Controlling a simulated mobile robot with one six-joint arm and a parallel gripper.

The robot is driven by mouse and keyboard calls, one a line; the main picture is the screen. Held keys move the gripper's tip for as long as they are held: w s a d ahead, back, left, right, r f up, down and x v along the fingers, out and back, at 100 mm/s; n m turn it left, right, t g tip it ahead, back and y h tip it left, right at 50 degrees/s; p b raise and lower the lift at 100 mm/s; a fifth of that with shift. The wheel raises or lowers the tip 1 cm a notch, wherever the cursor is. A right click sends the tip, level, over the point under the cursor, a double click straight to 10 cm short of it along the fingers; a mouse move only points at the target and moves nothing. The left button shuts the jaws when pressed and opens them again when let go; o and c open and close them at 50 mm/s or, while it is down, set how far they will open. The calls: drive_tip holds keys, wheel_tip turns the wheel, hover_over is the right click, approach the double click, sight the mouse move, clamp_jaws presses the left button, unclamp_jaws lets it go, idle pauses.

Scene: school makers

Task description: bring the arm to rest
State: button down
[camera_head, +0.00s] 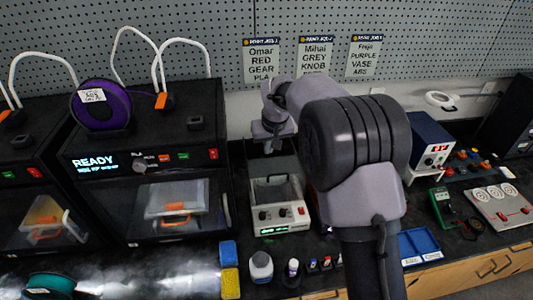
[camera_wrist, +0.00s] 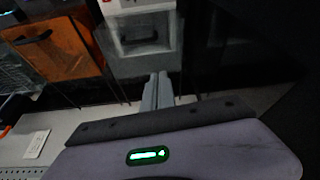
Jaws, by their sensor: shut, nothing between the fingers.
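My gripper (camera_head: 268,147) hangs from my raised, bent grey arm in the head view, in front of the pegboard wall and above a small white-framed bench device (camera_head: 281,229). In the wrist view my gripper (camera_wrist: 160,77) has its two narrow fingers together, with nothing held. A green light glows on the gripper body. My thick forearm and elbow cover part of the bench in the middle of the head view.
Black 3D printers stand at left; one carries a purple spool (camera_head: 101,106). A blue-and-white box (camera_head: 430,143), a green meter (camera_head: 443,207) and a blue tray (camera_head: 419,246) are at right. Bottles (camera_head: 261,267) line the front. Job cards (camera_head: 262,59) hang on the pegboard.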

drive_tip(key=s+d+r+m+b, duration=0.2)
drive_tip(key=s+d+r, duration=0.25)
drive_tip(key=s, duration=0.35)
drive_tip(key=s+d+r+m+b, duration=0.2)
drive_tip(key=s+d+r+b, duration=0.15)
drive_tip(key=s+r, duration=0.35)
drive_tip(key=s+d+f+m+t+b, duration=0.1)
drive_tip(key=s+d+f+m, duration=0.1)
drive_tip(key=s, duration=0.9)
drive_tip(key=s+d+f+m+b, duration=0.2)
drive_tip(key=s+f, duration=0.3)
drive_tip(key=s, duration=0.7)
drive_tip(key=shift+f+t+y, duration=0.25)
drive_tip(key=shift+t+y, duration=0.15)
drive_tip(key=shift+s, duration=0.1)
